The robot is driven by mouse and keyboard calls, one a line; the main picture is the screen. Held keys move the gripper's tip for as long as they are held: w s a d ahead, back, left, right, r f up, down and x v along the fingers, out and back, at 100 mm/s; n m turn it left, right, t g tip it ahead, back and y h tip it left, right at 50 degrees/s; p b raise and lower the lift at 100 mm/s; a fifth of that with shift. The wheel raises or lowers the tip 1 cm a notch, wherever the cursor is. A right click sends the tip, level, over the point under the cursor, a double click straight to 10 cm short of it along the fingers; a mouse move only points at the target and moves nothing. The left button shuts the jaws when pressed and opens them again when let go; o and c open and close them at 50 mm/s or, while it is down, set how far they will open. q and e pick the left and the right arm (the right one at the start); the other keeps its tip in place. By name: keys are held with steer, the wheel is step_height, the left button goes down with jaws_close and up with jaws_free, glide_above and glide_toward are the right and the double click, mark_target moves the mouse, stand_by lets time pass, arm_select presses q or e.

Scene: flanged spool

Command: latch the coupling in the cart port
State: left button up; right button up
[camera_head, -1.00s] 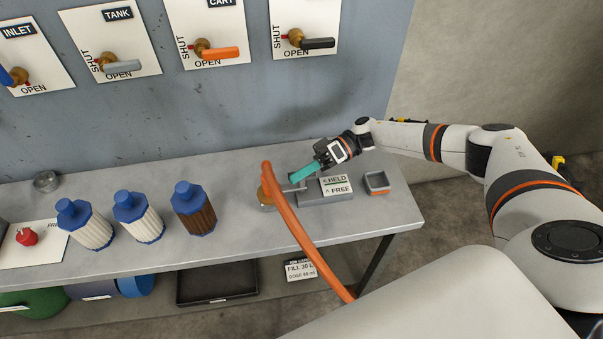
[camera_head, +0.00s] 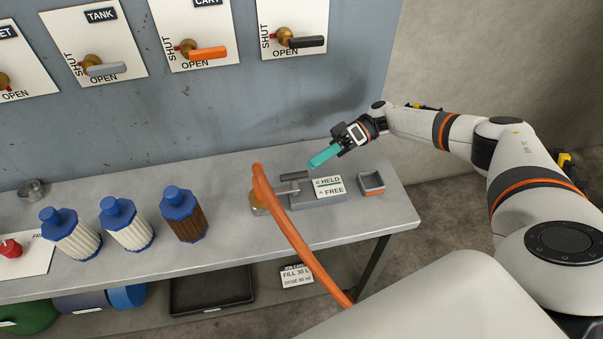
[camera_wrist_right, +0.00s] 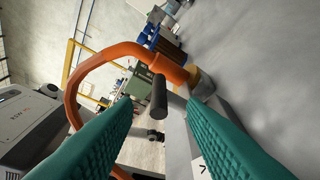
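My right gripper (camera_head: 313,163) has teal fingers and hovers above and behind the latch block on the bench. The block's label (camera_head: 329,187) reads HELD and FREE. An orange hose (camera_head: 283,222) ends at the brass coupling (camera_head: 257,204) left of the block. Whether the latch is fully over cannot be told. My left gripper is not in view.
A brown bottle (camera_head: 184,218) and white bottles (camera_head: 128,226) stand left of the hose. The hose hangs over the bench's front edge. Valve panels (camera_head: 197,35) are on the wall behind.

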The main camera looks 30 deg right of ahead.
steer(key=shift+b+v, duration=0.4)
steer(key=shift+v, duration=1.7)
